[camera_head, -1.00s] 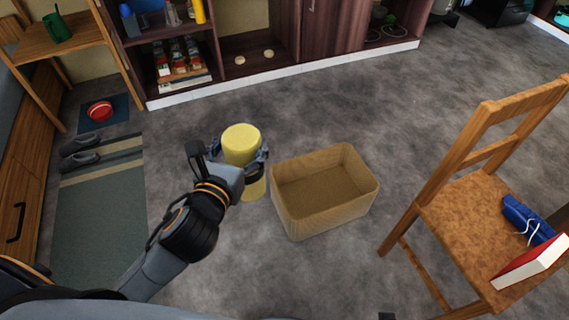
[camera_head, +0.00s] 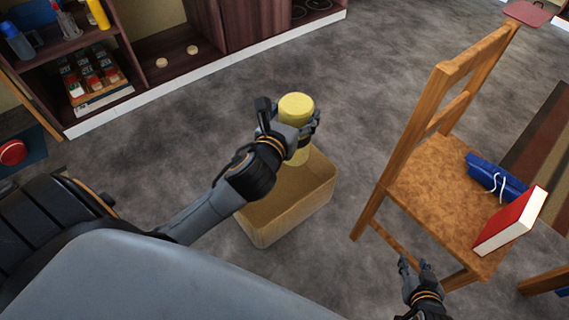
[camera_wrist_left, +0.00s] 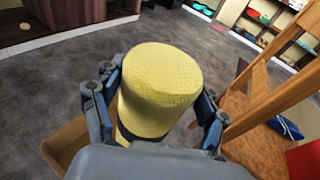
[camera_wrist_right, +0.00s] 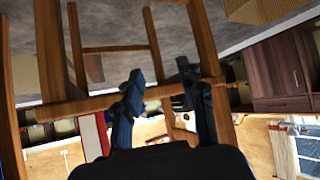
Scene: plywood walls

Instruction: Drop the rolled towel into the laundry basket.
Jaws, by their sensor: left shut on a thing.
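The rolled towel (camera_head: 296,108) is a yellow upright roll. My left gripper (camera_head: 292,130) is shut around it and holds it up, over the far part of the laundry basket in the head view. The towel also fills the middle of the left wrist view (camera_wrist_left: 160,85), between the two fingers. The laundry basket (camera_head: 262,233) is an open tan box on the floor, partly hidden by my left arm and the towel. Its inside looks empty where visible. My right gripper (camera_head: 416,272) is low by the chair; its fingers stand apart with nothing between them in the right wrist view (camera_wrist_right: 165,95).
A wooden chair (camera_head: 440,170) stands right of the basket, with a red book (camera_head: 510,222) and a blue item (camera_head: 492,175) on its seat. A dark wood shelf unit (camera_head: 180,55) stands along the back. Grey floor (camera_head: 350,100) is clear between them.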

